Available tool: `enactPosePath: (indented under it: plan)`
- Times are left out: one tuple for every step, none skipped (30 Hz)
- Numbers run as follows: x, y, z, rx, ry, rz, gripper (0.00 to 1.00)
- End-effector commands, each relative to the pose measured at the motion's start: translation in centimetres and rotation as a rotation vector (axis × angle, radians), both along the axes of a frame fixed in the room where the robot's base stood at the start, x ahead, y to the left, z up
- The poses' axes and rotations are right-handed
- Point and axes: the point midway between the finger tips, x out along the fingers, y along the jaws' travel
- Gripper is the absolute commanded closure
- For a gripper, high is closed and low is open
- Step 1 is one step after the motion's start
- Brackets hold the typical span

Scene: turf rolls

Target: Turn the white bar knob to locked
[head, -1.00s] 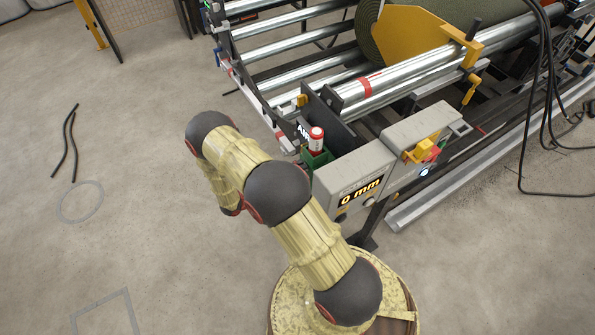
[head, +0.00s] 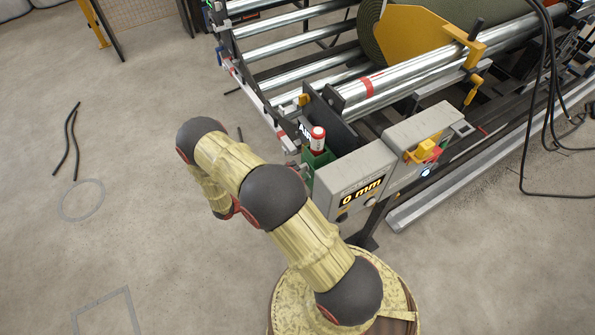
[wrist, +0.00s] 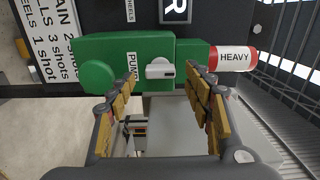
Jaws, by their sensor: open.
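The white bar knob (wrist: 160,69) sits on the side of a green pump body (wrist: 105,47) in the wrist view, its bar lying across the picture. Lettering starting "PUM" is beside it, partly cut off by a finger. My gripper (wrist: 162,78) is open, with one padded finger on each side of the knob and nothing between the pads. I cannot tell how far the fingertips are from the pump face.
A dark panel with a white shot chart (wrist: 60,45) lies behind. In the head view, a grey box reading "0 mm" (head: 352,180) and steel rollers (head: 290,75) stand close by. The floor at left is mostly clear.

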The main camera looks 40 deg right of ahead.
Motion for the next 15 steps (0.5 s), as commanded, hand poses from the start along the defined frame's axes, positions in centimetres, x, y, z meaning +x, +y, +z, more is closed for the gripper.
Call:
enactPosePath:
  plan:
    - [0.4, 1.2, 0.0, 0.0, -0.002, 0.006, 0.48]
    - [0.6, 1.8, 0.0, 0.001, -0.002, 0.005, 0.48]
    - [0.8, 2.6, -0.1, 0.0, -0.003, 0.006, 0.48]
    - [0.9, 3.3, -0.1, 0.0, -0.003, 0.005, 0.48]
    - [1.1, 3.9, -0.1, 0.001, -0.002, 0.006, 0.48]
    - [1.2, 4.6, -0.1, 0.0, -0.001, 0.005, 0.48]
    - [1.4, 5.1, -0.1, 0.0, -0.001, 0.005, 0.48]
    - [1.5, 5.6, -0.1, 0.0, -0.001, 0.005, 0.48]
    - [1.6, 6.2, 0.0, 0.0, -0.002, 0.003, 0.48]
    - [1.7, 6.7, 0.0, 0.0, -0.002, 0.004, 0.48]
    - [1.8, 7.0, 0.0, 0.0, -0.002, 0.004, 0.48]
    - [1.9, 7.4, 0.0, 0.0, -0.002, 0.003, 0.48]
    - [1.9, 7.7, 0.0, 0.0, -0.001, 0.002, 0.48]
    - [2.0, 7.9, 0.0, 0.0, -0.001, 0.002, 0.48]
    - [2.0, 8.2, 0.0, 0.0, -0.001, 0.002, 0.48]
